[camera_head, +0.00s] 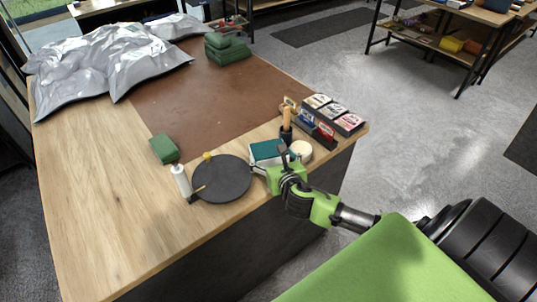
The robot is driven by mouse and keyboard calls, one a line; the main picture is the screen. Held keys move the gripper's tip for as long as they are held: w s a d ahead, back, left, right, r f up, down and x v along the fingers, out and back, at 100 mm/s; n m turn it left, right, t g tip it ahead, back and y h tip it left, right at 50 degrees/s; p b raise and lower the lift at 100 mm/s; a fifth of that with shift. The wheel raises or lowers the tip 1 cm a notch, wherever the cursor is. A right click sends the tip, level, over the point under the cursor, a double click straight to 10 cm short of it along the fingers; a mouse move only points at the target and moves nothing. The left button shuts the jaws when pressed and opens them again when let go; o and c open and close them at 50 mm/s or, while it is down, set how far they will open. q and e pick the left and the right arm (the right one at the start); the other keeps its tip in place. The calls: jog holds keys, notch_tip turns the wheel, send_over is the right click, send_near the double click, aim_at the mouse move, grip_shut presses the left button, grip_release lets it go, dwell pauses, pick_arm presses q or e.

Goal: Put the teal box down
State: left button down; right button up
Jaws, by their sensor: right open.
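The teal box (265,150) is at the near right part of the wooden table, just beyond my right gripper. Its teal top shows above a pale side, and its near side is partly hidden by the gripper. My right gripper (272,170) reaches in from the right with green and black parts. It is open and close against the near side of the box. Whether a finger touches the box, or whether the box rests fully on the table, I cannot tell. My left gripper is not in view.
A dark round mat (222,180) lies left of the box, with a white bottle (181,181) and a green block (164,149) beyond its left side. A round cream tin (301,150) and a black rack of small packs (332,117) stand to the right. Brown leather (190,95) covers the middle.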

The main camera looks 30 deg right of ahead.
aim_at(268, 152)
jog(key=shift+p+x, duration=0.5)
jog(key=shift+x, duration=1.95)
jog(key=shift+a, duration=0.1)
jog(key=c, duration=1)
jog(key=shift+c, duration=0.2)
